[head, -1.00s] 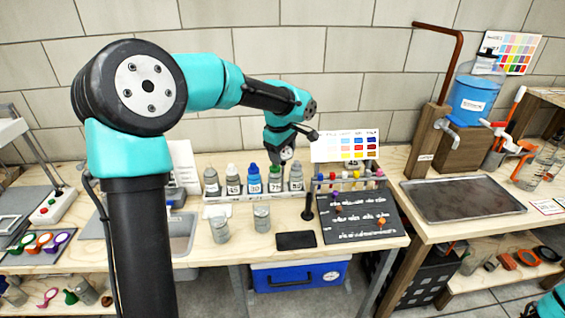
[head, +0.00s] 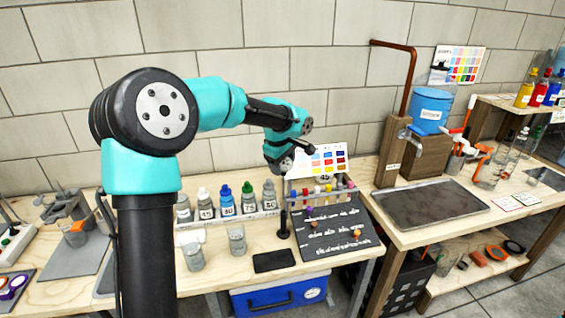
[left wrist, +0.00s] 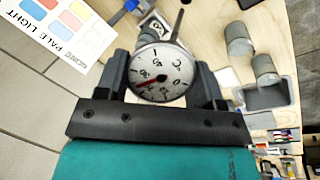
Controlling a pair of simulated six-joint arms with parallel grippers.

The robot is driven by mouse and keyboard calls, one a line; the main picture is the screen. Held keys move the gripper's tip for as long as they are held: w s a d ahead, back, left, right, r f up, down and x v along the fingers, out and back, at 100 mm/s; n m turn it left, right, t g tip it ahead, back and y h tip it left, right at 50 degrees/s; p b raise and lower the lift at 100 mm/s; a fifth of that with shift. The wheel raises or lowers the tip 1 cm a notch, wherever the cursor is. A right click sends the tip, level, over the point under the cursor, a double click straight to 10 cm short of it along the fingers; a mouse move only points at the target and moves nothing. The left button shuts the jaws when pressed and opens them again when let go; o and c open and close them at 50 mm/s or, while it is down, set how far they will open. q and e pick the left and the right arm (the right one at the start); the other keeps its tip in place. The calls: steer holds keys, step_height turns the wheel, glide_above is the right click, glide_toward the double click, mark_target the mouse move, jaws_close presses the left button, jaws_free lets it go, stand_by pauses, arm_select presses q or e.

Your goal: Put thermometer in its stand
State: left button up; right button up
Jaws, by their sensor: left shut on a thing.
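My left gripper (left wrist: 158,85) is shut on the thermometer (left wrist: 160,72), whose round white dial with a red mark sits between the fingers in the left wrist view. Its thin dark stem points up and slightly right, away from the palm. In the head view my left gripper (head: 284,166) is over the back of the middle table, and I cannot make out the thermometer there. A small black upright post on a round base, which looks like the stand (head: 284,224), is on the table below the gripper. My right gripper is not in view.
Capped bottles (head: 227,203) stand in a rack left of the post. Two grey jars (head: 237,240) and a black pad (head: 274,261) lie in front. A dark board (head: 325,233) and a row of coloured vials (head: 320,190) are to the right, with a colour chart (head: 326,158) behind.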

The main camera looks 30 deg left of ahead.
arm_select(q)
steer(key=shift+s+x, duration=0.2)
steer(key=shift+x, duration=0.55)
steer(key=shift+s+x, duration=0.15)
steer(key=shift+x, duration=0.55)
steer(key=shift+s+x, duration=0.2)
steer(key=shift+x, duration=0.55)
steer(key=shift+s+f+x, duration=0.1)
steer(key=shift+s+x, duration=0.25)
steer(key=shift+x, duration=1.05)
steer(key=shift+s+f+x, duration=0.1)
steer(key=shift+s+x, duration=0.25)
steer(key=shift+x, duration=1.05)
steer(key=shift+s+f+x, duration=0.1)
steer(key=shift+s+x, duration=0.2)
steer(key=shift+x, duration=1.15)
steer(key=o, duration=1)
steer(key=shift+r, duration=0.15)
steer(key=v, duration=1.7)
